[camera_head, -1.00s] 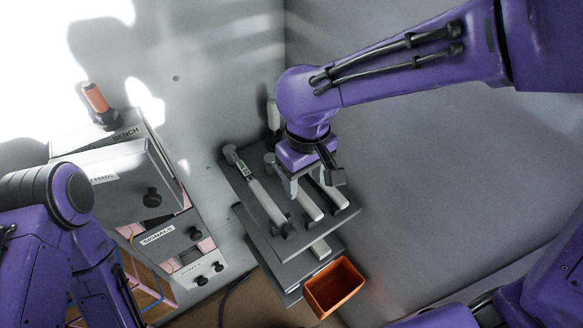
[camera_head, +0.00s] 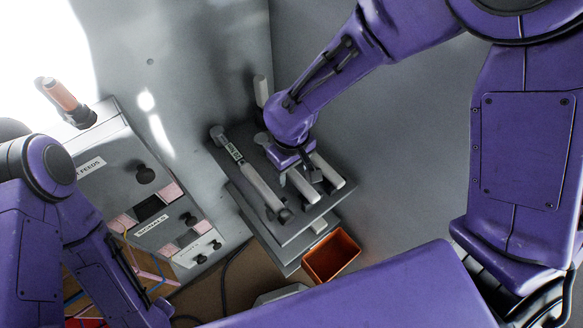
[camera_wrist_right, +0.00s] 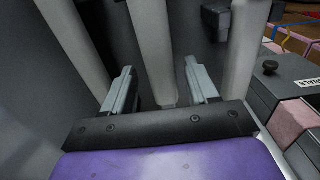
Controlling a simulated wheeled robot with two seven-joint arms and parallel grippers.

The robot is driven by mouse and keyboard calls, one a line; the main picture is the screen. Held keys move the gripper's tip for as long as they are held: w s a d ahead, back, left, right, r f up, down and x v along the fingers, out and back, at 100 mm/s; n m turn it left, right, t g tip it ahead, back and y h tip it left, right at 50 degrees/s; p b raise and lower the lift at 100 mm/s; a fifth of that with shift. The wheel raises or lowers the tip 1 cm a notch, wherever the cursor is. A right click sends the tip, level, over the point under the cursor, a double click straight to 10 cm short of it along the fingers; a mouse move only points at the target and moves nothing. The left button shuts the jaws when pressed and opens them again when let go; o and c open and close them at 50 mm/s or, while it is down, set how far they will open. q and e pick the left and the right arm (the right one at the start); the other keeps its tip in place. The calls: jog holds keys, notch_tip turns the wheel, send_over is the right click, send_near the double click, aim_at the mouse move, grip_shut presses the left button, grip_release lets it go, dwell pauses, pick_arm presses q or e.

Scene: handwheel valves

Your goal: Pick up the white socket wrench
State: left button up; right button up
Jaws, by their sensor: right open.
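Several long tools with white handles lie side by side on the grey shelf (camera_head: 300,226). The left one (camera_head: 258,178) has a small display near its head. The middle one (camera_head: 303,185) and right one (camera_head: 328,170) are partly hidden by my right arm. I cannot tell which is the socket wrench. My right gripper (camera_head: 300,178) is open over the middle tool. In the right wrist view, its two fingers (camera_wrist_right: 159,84) stand on either side of the middle white handle (camera_wrist_right: 152,45), with nothing clamped. My left arm shows at the left, its gripper out of view.
An orange bin (camera_head: 331,256) stands below the shelf's front. A grey cabinet (camera_head: 120,165) with black knobs is at the left, with an orange-handled tool (camera_head: 62,96) on top. Grey walls close off the back and right.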

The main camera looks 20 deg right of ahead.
aim_at(292, 171)
jog(key=shift+s+a+r, duration=0.15)
jog(key=shift+s, duration=0.1)
jog(key=shift+s+r, duration=0.1)
jog(key=shift+s, duration=0.1)
jog(key=c, duration=1)
jog(key=shift+w, duration=0.1)
grip_shut()
jog(key=shift+w+r, duration=0.1)
jog(key=shift+r, duration=0.1)
notch_tip(292, 171, up, 10)
jog(key=shift+f+b, duration=0.2)
jog(key=shift+b, duration=0.4)
jog(key=shift+o, duration=2.3)
grip_release()
grip_shut()
jog(key=shift+f, duration=0.1)
